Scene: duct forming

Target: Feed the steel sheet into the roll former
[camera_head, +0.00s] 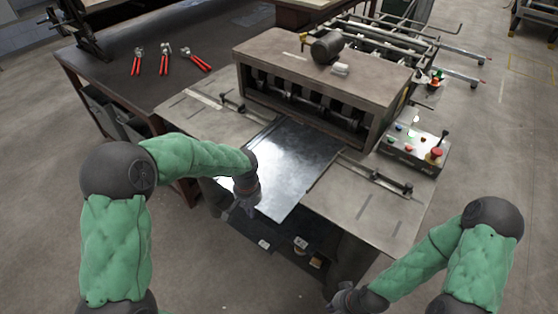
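The steel sheet (292,160) is shiny and lies flat on the infeed table, between the side guides. Its far edge is at or under the front opening of the roll former (320,88), where shadow hides it. My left gripper (240,208) is at the sheet's near left corner, pointing down. It overlaps the sheet's edge in the picture; I cannot tell whether its fingers are closed on it. My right gripper (338,302) is low at the bottom of the picture, in front of the machine and apart from the sheet. Its fingers are too small and dark to read.
A control box (414,148) with coloured buttons sits at the machine's right. Guide bars (375,174) flank the infeed table. A dark workbench (130,75) at the left holds several red-handled pliers (164,60). Open floor lies at the lower right.

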